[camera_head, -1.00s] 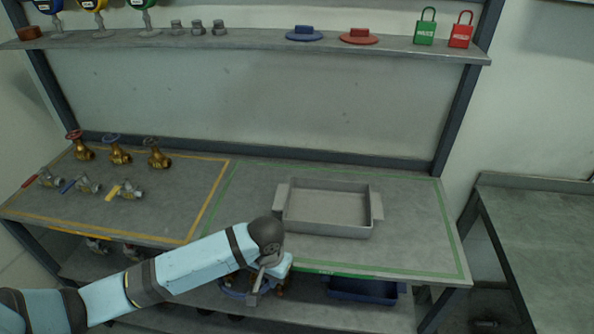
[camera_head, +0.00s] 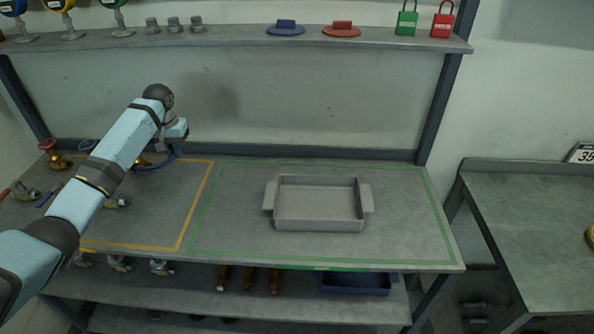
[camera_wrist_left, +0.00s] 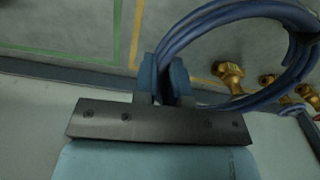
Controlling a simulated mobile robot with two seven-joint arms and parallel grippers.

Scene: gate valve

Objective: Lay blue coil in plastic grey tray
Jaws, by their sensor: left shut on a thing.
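The blue coil (camera_wrist_left: 275,98) is a ring of several loops of blue hose, seen in the left wrist view. My left gripper (camera_wrist_left: 172,75) is shut on its side, and the coil hangs out to the right there. In the head view my left gripper (camera_head: 172,143) is above the back of the bench's left half, with part of the coil (camera_head: 152,167) showing below it. The grey tray (camera_head: 319,228) stands empty inside the green outline on the right half of the bench. The coil is well to the left of the tray. My right gripper is not in view.
Brass valves (camera_head: 55,157) and smaller valves (camera_head: 25,192) stand on the left, partly behind my arm. A shelf (camera_head: 230,38) with blue and red discs and padlocks runs above the bench. A dark blue bin (camera_head: 356,284) sits on the lower shelf. The bench around the tray is clear.

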